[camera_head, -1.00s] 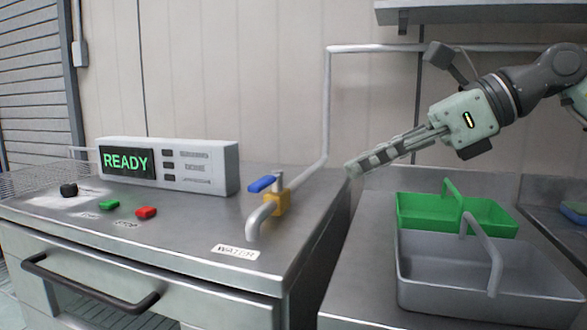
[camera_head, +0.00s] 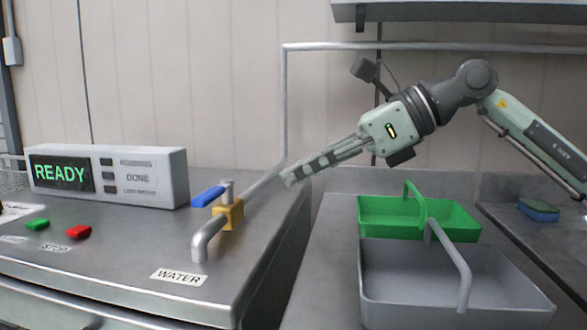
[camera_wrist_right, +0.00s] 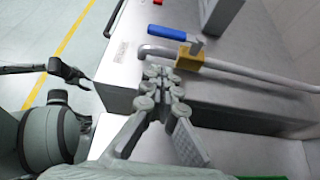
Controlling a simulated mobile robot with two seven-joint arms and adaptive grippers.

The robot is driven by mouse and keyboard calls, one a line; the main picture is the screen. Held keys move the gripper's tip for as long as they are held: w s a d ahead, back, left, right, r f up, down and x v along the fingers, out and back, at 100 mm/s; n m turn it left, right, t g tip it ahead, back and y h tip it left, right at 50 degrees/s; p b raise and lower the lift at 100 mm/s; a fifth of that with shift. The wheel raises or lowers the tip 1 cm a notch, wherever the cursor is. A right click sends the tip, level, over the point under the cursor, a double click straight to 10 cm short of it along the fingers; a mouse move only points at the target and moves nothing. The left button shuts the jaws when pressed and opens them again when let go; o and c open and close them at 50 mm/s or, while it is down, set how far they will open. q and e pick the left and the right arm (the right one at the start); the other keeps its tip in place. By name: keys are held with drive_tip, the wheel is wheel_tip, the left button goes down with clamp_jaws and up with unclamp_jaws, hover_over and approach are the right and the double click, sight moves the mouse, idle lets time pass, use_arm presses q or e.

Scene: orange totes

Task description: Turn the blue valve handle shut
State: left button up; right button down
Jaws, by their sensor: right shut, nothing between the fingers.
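The blue valve handle (camera_head: 208,196) sits on top of a yellow valve body (camera_head: 229,214) on the grey pipe at the counter's right side. It points left, roughly along the pipe toward the spout. It also shows in the right wrist view (camera_wrist_right: 168,32), above the yellow body (camera_wrist_right: 190,56). My right gripper (camera_head: 291,178) is shut and empty, to the right of the valve and apart from it. Its fingertips (camera_wrist_right: 160,76) show below the spout in the wrist view. My left gripper (camera_wrist_right: 71,73) shows small in the wrist view, far from the valve; its jaws are unclear.
The bent spout (camera_head: 206,241) stands behind a WATER label (camera_head: 179,276). A panel (camera_head: 108,176) reads READY, with green (camera_head: 37,224) and red (camera_head: 78,232) buttons before it. Green (camera_head: 372,217) and grey (camera_head: 375,285) totes stand right. The pipe (camera_head: 284,110) rises along the wall.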

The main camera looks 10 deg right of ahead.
approach(214, 201)
drive_tip(key=f, duration=0.1)
drive_tip(key=a+f, duration=0.1)
drive_tip(key=f, duration=0.1)
drive_tip(key=shift+w+a+f+p, duration=0.2)
drive_tip(key=shift+w+a+p, duration=0.05)
drive_tip(key=shift+a+p, duration=0.15)
drive_tip(key=shift+w+a+r+p, duration=0.15)
drive_tip(key=shift+w+a, duration=0.1)
drive_tip(key=shift+a, duration=0.3)
drive_tip(key=shift+w+a+p, duration=0.15)
drive_tip(key=shift+w+a, duration=0.1)
drive_tip(key=shift+a, duration=0.35)
use_arm(q)
drive_tip(key=shift+w+d+f, duration=0.1)
drive_tip(key=shift+w+f, duration=0.05)
drive_tip(key=shift+f, duration=0.95)
drive_tip(key=shift+w+d+f, duration=0.1)
drive_tip(key=shift+f, duration=1)
use_arm(e)
drive_tip(key=shift+w+a, duration=0.25)
drive_tip(key=shift+a, duration=0.3)
use_arm(q)
drive_tip(key=shift+w, duration=0.15)
